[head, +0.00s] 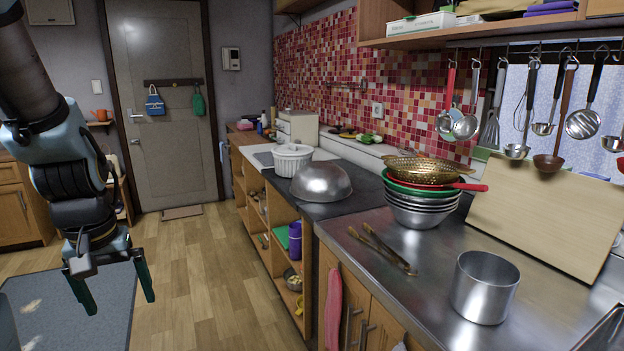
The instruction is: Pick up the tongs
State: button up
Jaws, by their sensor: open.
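The tongs (383,249) lie flat on the steel counter near its front left edge. They look brass-brown, with two long arms spread a little apart. My gripper (112,287) hangs at the left of the head view, pointing down over the floor. Its two dark fingers are apart and nothing is between them. It is well to the left of the tongs and clear of the counter.
On the steel counter (450,250), stacked bowls and colanders (420,205) stand behind the tongs and a steel pot (484,287) stands to their right. A cutting board (540,215) leans at the back. An upturned metal bowl (321,182) sits on the dark counter. Utensils hang from the rail (540,52).

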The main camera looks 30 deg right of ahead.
aim_at(407, 267)
jog(key=i+l+z, duration=0.15)
jog(key=i+z, duration=0.95)
jog(key=k+j, duration=0.05)
